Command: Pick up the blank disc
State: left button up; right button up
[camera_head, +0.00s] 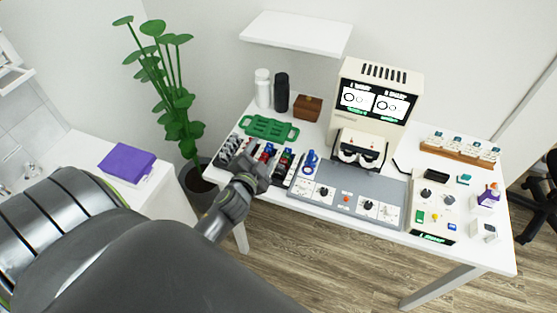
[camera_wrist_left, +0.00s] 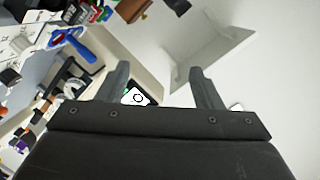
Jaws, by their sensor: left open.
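I cannot pick out the blank disc in either view; small parts at the left end of the table are too small to tell apart, and my left arm covers some of that area. My left gripper (camera_head: 257,172) is over the front left edge of the white table, close to the row of small dark, red and blue items (camera_head: 267,153). In the left wrist view its two fingers (camera_wrist_left: 160,78) are spread apart with nothing between them. My right gripper is in neither view.
A cream eye-test machine (camera_head: 378,93) with a screen stands behind a grey control panel (camera_head: 346,194). A green tray (camera_head: 269,128), blue-handled tool (camera_head: 309,162), bottles (camera_head: 281,93) and brown box (camera_head: 307,107) are nearby. A white shelf (camera_head: 296,33) hangs above.

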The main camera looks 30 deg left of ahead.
pick_arm(q)
jog(key=w+d+r+m+t+h, duration=0.4)
jog(key=w+d+r+m+h, duration=0.2)
jog(key=d+r+m+h, duration=0.4)
jog(key=w+d+m+g+h+p, duration=0.1)
jog(key=w+d+m+g+h, duration=0.2)
jog(key=m, duration=0.6)
jog(key=m+g+y+p, duration=0.2)
jog(key=m+g+y, duration=0.65)
jog(key=g, duration=0.85)
send_over(278, 171)
notch_tip(278, 171, down, 5)
jog(key=shift+n, duration=0.25)
notch_tip(278, 171, down, 12)
jog(key=b, duration=1.1)
jog(key=shift+w+d+r+b, duration=0.1)
jog(key=shift+d+r+b, duration=0.05)
jog(key=shift+r+b, duration=0.15)
jog(key=shift+f, duration=0.4)
notch_tip(278, 171, down, 3)
jog(key=shift+f+p, duration=0.1)
jog(key=shift+p, duration=0.4)
jog(key=shift+f, duration=0.55)
jog(key=c, duration=1.1)
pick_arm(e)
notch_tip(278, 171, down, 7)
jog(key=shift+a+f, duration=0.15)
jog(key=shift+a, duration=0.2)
